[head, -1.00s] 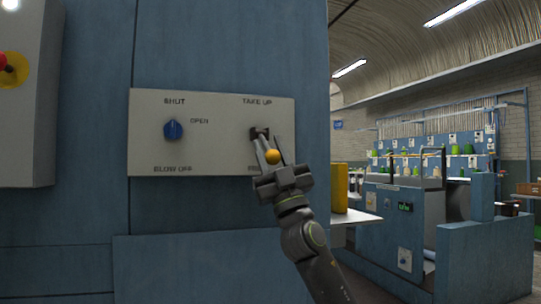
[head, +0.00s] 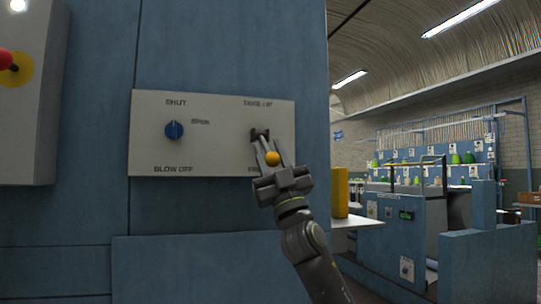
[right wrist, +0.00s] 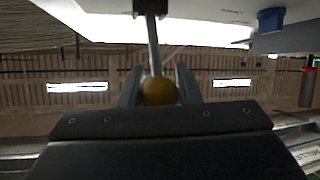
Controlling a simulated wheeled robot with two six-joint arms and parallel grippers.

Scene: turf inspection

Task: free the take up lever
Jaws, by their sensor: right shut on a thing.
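The take up lever has a yellow ball knob (head: 272,158) on a thin grey rod that comes out of a dark pivot (head: 260,134) on the pale panel (head: 215,150). The lever hangs downward from the pivot, its knob below and slightly right. My right gripper (head: 271,163) is shut on the knob, coming from below. In the right wrist view, the yellow knob (right wrist: 160,91) sits between the two fingers and its rod (right wrist: 153,45) runs to the dark pivot. The gripper hides part of the panel's lower right lettering. My left gripper is not in view.
A blue knob (head: 173,130) sits on the panel's left, by the labels SHUT and BLOW OFF. A grey box (head: 30,110) with a red button (head: 6,56) juts out at far left. A yellow block (head: 341,190) stands right of the blue cabinet.

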